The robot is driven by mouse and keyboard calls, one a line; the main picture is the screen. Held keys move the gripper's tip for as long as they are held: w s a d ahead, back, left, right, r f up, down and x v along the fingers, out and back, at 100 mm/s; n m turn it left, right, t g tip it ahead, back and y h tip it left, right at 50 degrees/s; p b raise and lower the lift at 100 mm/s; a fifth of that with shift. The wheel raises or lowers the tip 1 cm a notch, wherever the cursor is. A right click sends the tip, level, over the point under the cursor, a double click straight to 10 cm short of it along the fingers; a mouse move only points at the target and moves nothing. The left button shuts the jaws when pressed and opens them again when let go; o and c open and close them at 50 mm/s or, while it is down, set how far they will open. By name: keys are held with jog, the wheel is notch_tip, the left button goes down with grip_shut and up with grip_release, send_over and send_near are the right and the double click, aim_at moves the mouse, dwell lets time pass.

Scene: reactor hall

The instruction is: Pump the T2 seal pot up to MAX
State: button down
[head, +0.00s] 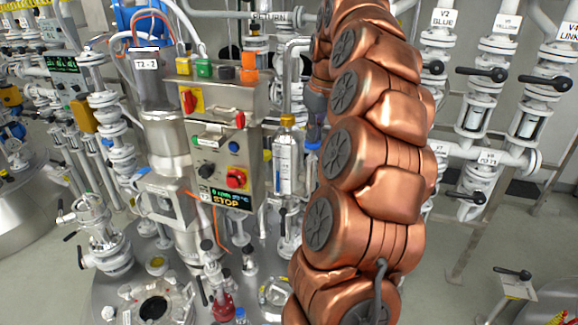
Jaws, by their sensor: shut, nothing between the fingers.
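The T2 unit's grey motor column (155,90), with a label that seems to read "T2 - 2", stands left of centre. No pump handle can be made out with certainty. My copper arm fills the right of centre from top to bottom and hides what is behind it. My gripper is not in view.
Valves and pipes crowd the vessel lid below, with a red fitting (222,305). Black-handled valves (483,73) line the right wall. Open floor (440,240) lies at right.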

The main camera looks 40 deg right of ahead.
jog(key=shift+f+b, duration=0.65)
jog(key=shift+f, duration=0.5)
jog(key=shift+r, duration=0.15)
jog(key=shift+r+p, duration=1)
jog(key=shift+r, duration=0.9)
jog(key=shift+f, duration=0.2)
jog(key=shift+f+b, duration=1.3)
jog(key=shift+f, duration=0.5)
jog(key=shift+r+p, duration=1.05)
jog(key=shift+r, duration=0.95)
